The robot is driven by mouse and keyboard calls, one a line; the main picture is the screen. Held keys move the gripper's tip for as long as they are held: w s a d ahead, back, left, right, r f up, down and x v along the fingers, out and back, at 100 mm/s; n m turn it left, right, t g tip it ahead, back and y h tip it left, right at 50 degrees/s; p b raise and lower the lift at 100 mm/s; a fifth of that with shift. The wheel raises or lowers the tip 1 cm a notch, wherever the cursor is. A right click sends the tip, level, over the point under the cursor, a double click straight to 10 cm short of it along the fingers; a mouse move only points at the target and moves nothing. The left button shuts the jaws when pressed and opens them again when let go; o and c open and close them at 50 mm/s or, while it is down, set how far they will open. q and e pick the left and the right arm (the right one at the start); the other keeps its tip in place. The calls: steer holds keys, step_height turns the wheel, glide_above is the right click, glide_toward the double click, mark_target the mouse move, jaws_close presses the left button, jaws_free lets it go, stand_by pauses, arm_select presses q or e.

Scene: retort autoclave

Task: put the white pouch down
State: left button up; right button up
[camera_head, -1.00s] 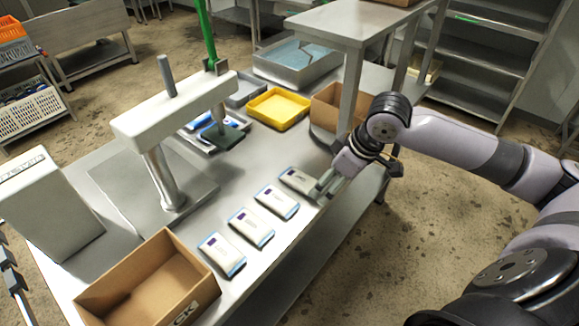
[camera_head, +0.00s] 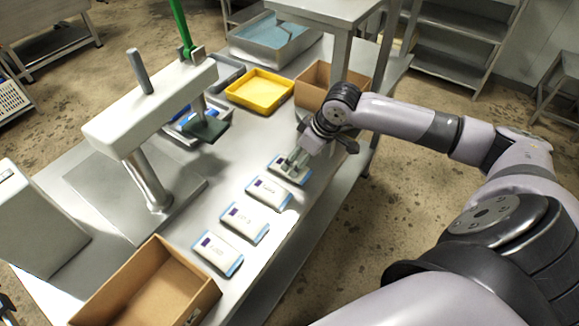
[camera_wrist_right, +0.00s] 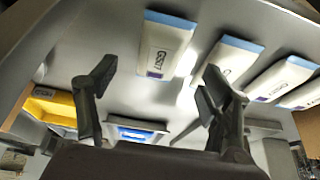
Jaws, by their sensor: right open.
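A white pouch with blue ends (camera_head: 278,169) lies on the steel table at the far end of a row of similar pouches. My right gripper (camera_head: 293,163) is over it, partly covering it in the head view. In the right wrist view the gripper (camera_wrist_right: 150,85) is open, its fingers apart and empty. The pouch (camera_wrist_right: 166,46) lies flat beyond and between the fingertips there, apart from both. My left gripper is not in view.
Other white pouches (camera_head: 245,222) continue the row toward an open cardboard box (camera_head: 150,285). A yellow tray (camera_head: 260,91), another cardboard box (camera_head: 312,84) and a press-like device (camera_head: 150,110) stand on the table. The table's front edge is close beside the row.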

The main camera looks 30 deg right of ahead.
mark_target(275, 164)
steer(key=shift+f, duration=0.2)
steer(key=x, duration=0.2)
steer(key=p+x, duration=0.1)
steer(key=x, duration=0.2)
steer(key=shift+s+d+f, duration=0.1)
steer(key=shift+s, duration=0.15)
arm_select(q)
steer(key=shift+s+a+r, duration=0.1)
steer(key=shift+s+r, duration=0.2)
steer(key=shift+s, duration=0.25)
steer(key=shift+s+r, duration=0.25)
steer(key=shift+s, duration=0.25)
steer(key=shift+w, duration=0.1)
arm_select(e)
steer(key=shift+c, duration=0.4)
steer(key=c, duration=0.4)
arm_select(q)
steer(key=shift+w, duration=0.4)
arm_select(e)
steer(key=c, duration=0.9)
